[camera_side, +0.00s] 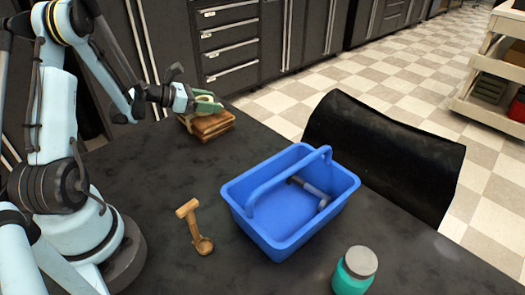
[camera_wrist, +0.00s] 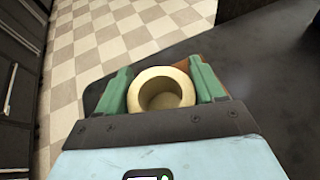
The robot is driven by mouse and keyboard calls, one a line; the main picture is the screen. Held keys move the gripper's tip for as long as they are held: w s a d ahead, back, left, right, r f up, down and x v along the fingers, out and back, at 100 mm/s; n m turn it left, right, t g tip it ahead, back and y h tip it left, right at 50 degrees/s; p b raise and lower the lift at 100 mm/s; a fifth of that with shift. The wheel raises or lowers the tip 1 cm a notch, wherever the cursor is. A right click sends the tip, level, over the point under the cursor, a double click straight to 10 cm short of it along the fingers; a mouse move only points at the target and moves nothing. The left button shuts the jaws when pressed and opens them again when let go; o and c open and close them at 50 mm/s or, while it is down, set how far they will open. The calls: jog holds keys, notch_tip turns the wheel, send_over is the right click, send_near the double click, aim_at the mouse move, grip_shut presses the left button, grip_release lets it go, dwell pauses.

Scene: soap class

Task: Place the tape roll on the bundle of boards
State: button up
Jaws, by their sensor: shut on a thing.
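The bundle of boards (camera_side: 208,127) is a small brown stack on the far left part of the dark table in the side view. My gripper (camera_side: 207,104) has green fingers and is right over the bundle. In the wrist view my gripper (camera_wrist: 166,90) is shut on the cream tape roll (camera_wrist: 161,77), one finger on each side of it. The roll's hole faces the camera. In the side view the fingers mostly hide the roll, and I cannot tell whether it touches the boards. A brown edge of the boards (camera_wrist: 208,68) shows beside the right finger in the wrist view.
A blue handled caddy (camera_side: 285,205) with a grey tool inside stands mid-table. A wooden scoop (camera_side: 196,228) lies to its left. A teal jar (camera_side: 354,272) stands at the front right. A black chair back (camera_side: 385,150) rises beyond the table edge. Table between boards and caddy is clear.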

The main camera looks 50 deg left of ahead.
jog(key=shift+f, duration=0.15)
jog(key=o, duration=1)
jog(key=shift+o, duration=0.2)
